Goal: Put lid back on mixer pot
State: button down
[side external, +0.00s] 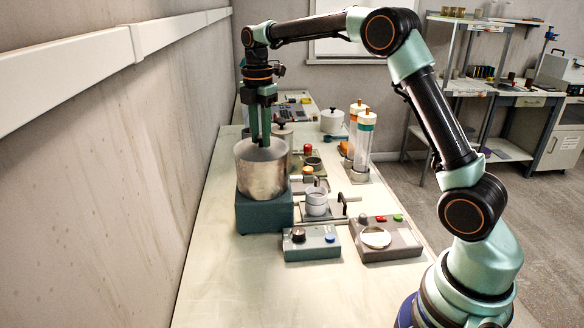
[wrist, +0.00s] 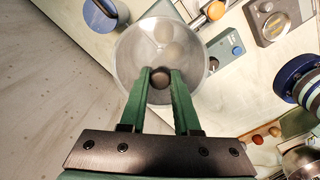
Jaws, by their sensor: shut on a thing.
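The mixer pot (side external: 262,178) is a metal cylinder on a teal base (side external: 264,213) near the wall. From above, it shows as a round metal shape (wrist: 130,50) in the wrist view. My gripper (side external: 261,144) points straight down at the pot's top. In the wrist view, my gripper (wrist: 160,77) has its two green fingers shut on a dark round knob (wrist: 160,78), which appears to be the lid's. The lid's disc is hard to tell from the pot's opening, and I cannot tell whether it touches the rim. Pale round patches show within the round outline.
A control box with a blue button (side external: 312,242) and a grey device (side external: 385,238) stand in front, to the right. A small cup (side external: 316,201), tall cylinders (side external: 362,145) and a white pot (side external: 332,121) stand right and behind. The wall is close at left.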

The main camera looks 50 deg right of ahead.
dwell(0.4)
jog(key=c, duration=0.6)
grip_release()
jog(key=shift+o, duration=0.5)
jog(key=o, duration=0.4)
jog(key=shift+r, duration=3.5)
